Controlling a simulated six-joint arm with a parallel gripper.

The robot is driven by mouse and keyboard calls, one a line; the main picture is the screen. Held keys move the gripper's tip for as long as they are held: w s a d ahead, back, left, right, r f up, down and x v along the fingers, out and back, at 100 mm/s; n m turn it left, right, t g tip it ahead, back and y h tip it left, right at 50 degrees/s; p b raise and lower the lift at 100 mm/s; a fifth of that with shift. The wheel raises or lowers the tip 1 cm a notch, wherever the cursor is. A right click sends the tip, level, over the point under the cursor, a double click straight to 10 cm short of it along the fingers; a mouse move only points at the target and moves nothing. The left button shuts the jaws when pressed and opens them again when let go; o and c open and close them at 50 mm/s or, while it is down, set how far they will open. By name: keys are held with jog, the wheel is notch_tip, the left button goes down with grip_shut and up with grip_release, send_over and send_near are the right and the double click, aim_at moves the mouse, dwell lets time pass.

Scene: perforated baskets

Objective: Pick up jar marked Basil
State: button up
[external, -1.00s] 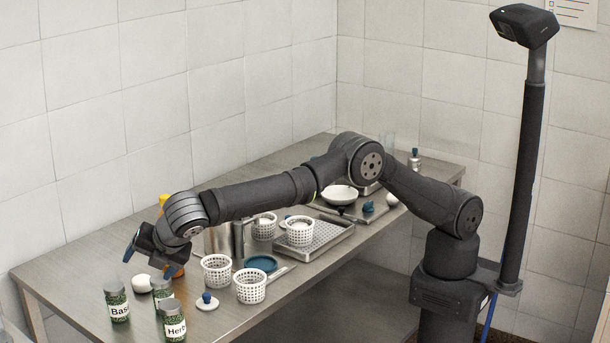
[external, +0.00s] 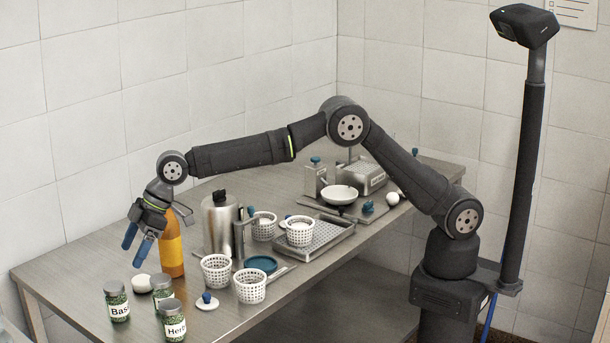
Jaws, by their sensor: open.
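The jar marked Basil (external: 117,302) stands upright near the table's left front corner. It is glass with green contents, a grey lid and a white label that reads "Bas" in view. A jar labelled "Herb" (external: 174,322) stands to its right and nearer the camera. Another green jar (external: 164,301) stands just behind that one, its label partly hidden. My gripper (external: 137,246) is open and empty, its blue fingertips pointing down above and behind the Basil jar, apart from it.
An orange bottle (external: 172,252) stands close to the right of my gripper. A white egg-like object (external: 142,284) lies just behind the jars. White perforated baskets (external: 250,287), a metal canister (external: 217,225) and a tray (external: 325,240) are farther right. The table's far left is clear.

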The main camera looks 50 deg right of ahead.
aim_at(119, 284)
jog(key=x, duration=0.8)
jog(key=shift+d+x, duration=0.15)
jog(key=shift+x, duration=1.1)
jog(key=shift+d+x, duration=0.2)
jog(key=shift+x, duration=1.1)
jog(key=shift+w+f, duration=0.15)
jog(key=c, duration=1)
jog(key=shift+c, duration=0.9)
